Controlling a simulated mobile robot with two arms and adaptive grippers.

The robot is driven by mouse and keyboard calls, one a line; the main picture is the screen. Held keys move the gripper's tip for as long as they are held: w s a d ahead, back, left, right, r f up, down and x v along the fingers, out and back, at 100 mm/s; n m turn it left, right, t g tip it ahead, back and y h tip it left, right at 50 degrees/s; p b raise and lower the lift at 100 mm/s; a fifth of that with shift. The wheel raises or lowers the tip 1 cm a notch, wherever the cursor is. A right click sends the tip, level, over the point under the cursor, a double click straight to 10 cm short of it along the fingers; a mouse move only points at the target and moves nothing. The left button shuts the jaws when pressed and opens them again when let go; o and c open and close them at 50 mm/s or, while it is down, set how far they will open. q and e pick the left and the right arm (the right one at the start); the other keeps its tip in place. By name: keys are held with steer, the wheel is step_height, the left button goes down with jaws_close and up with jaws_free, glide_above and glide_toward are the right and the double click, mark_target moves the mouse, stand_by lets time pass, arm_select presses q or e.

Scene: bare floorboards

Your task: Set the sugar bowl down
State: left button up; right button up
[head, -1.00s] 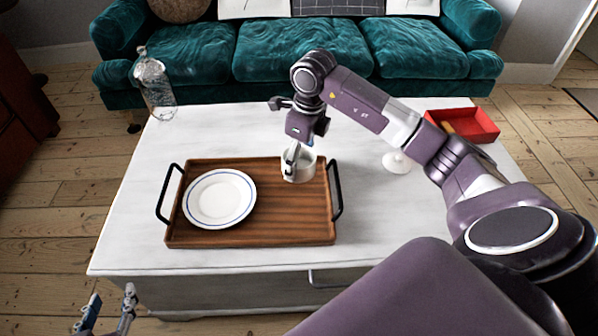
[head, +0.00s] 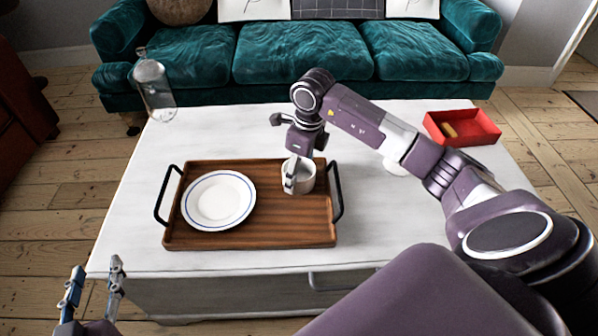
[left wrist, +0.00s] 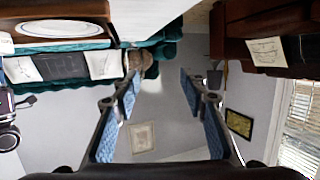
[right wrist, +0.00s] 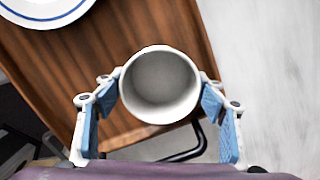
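The white sugar bowl (head: 306,177) is over the right part of the wooden tray (head: 275,228), upright. In the right wrist view the bowl (right wrist: 160,85) sits between the two blue-padded fingers of my right gripper (right wrist: 160,92), which press on its sides; it looks empty. In the head view my right gripper (head: 291,178) covers the bowl's left part. I cannot tell whether its base touches the tray. My left gripper (head: 93,272) is open and empty off the table's front left corner; its spread fingers show in the left wrist view (left wrist: 157,95).
A white plate (head: 219,201) with a blue ring lies on the tray's left. The tray has black handles. A glass bottle (head: 154,90) stands at the table's back left. A red box (head: 477,128) is at right.

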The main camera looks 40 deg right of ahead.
mark_target(301, 170)
steer(key=o, duration=0.3)
arm_select(q)
steer(key=shift+f, duration=0.1)
arm_select(e)
steer(key=shift+r, duration=0.15)
steer(key=r, duration=0.1)
steer(key=r+p, duration=0.1)
steer(key=r, duration=0.3)
steer(key=shift+s+d+p, duration=0.15)
steer(key=shift+s+p, duration=0.1)
steer(key=shift+p, duration=0.1)
arm_select(q)
steer(key=s+a+f+g+y+p, duration=0.1)
steer(key=s+a+f+g+y, duration=0.1)
steer(key=s+a+f+g, duration=0.3)
steer(key=s+f+g, duration=0.3)
steer(key=s+f, duration=0.4)
steer(key=s, duration=0.1)
steer(key=shift+f+g+p, duration=0.3)
steer(key=shift+f, duration=0.05)
arm_select(e)
step_height(301, 170, up, 7)
steer(key=shift+s+d, duration=0.2)
steer(key=shift+s, duration=0.2)
arm_select(q)
steer(key=shift+s, duration=0.15)
arm_select(e)
steer(key=shift+f, duration=0.1)
